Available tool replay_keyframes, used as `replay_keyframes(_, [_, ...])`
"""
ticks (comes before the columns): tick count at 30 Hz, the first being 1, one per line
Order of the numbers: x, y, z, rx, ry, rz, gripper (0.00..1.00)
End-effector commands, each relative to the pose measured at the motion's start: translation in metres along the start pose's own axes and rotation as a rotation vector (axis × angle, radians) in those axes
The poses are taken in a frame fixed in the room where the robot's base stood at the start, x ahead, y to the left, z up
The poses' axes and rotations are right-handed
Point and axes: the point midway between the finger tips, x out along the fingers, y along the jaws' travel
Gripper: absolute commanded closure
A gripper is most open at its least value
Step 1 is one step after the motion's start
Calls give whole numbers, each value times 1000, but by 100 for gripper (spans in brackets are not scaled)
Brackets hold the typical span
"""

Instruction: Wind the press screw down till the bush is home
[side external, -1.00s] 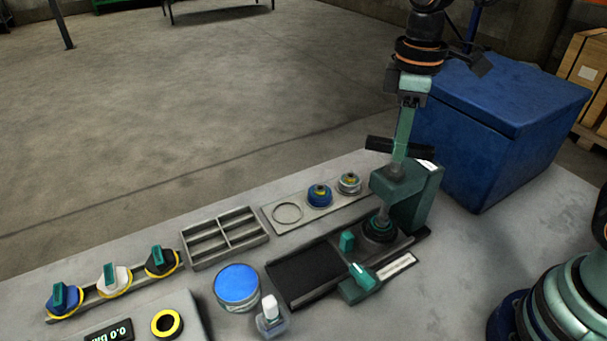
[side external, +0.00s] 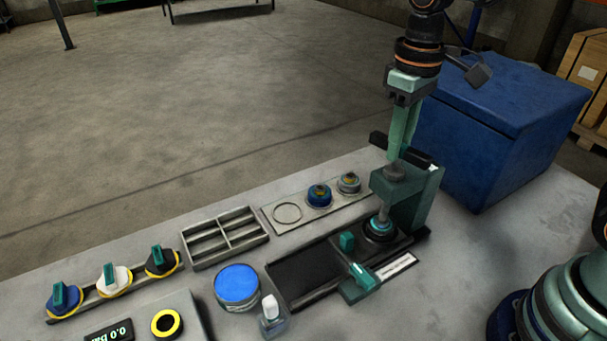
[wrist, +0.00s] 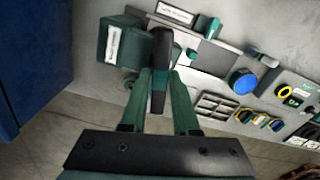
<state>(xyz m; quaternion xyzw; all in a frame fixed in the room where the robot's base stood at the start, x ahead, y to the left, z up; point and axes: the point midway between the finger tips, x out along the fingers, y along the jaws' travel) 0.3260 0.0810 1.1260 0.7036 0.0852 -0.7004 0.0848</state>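The green press (side external: 424,200) stands at the right end of the bench. Its dark crossbar handle (side external: 419,157) sits on top of the screw, above the frame. My gripper (side external: 397,152) points down at the handle from above. In the wrist view the bar (wrist: 161,50) lies between the two green fingers (wrist: 161,84), which look closed on it. Below the frame, the grey ram (side external: 384,212) comes down onto a teal ring (side external: 380,225), apparently the bush, over a dark round seat (side external: 381,237). How deep the bush sits cannot be told.
A green lever block (side external: 360,283) and dark slide bed (side external: 300,278) lie in front of the press. A plate with two round parts (side external: 288,213), an empty divided tray (side external: 224,237), a blue-topped tin (side external: 237,284) and a small bottle (side external: 271,317) stand nearby. A blue chest (side external: 500,120) is behind.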

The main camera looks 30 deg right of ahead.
Motion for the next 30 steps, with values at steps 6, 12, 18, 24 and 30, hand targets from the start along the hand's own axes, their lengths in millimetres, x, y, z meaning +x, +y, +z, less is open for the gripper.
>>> replay_keyframes(6, [1,0,1,-1,-3,0,48])
replay_keyframes(12, [1,0,1,-1,-4,0,48])
replay_keyframes(18, [-8,0,0,-1,0,0,48])
replay_keyframes(24, [-29,0,0,-1,-2,0,48])
replay_keyframes(30, [-49,0,0,-1,-2,0,48])
